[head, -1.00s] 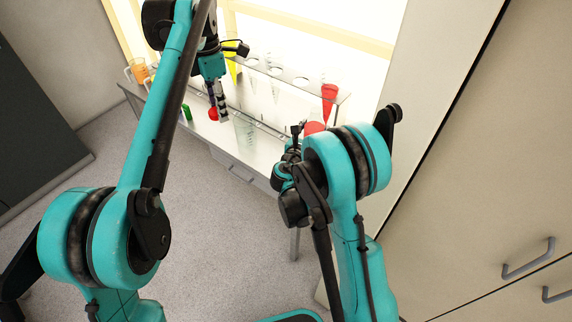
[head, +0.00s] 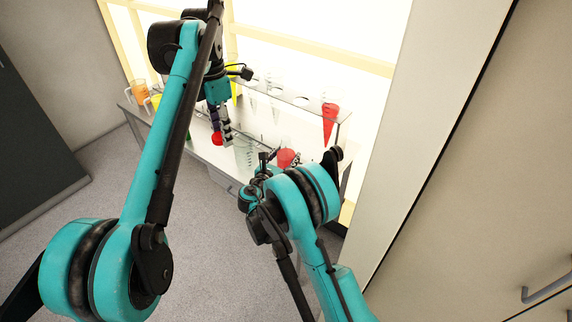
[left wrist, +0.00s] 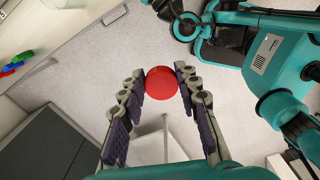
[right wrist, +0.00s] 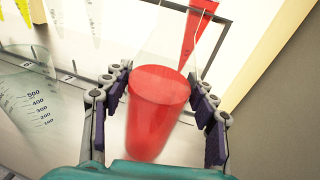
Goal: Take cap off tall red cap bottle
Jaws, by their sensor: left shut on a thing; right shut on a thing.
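My left gripper (left wrist: 161,88) is shut on a round red cap (left wrist: 161,79), which lies between its fingertips. In the head view the cap (head: 217,138) shows at the tip of the left gripper (head: 222,130), above the shelf's front edge. My right gripper (right wrist: 159,88) is shut on a clear container of red juice (right wrist: 158,105), with one finger on each side. Its upper part is clear. In the head view this red container (head: 287,158) is at the right gripper, right of the cap and apart from it.
A clear graduated beaker (right wrist: 27,105) stands left of the right gripper. A rack behind holds cone vessels, including a red cone (head: 329,115). An orange glass (head: 140,90) is at the shelf's left end. A pale cabinet stands at the right.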

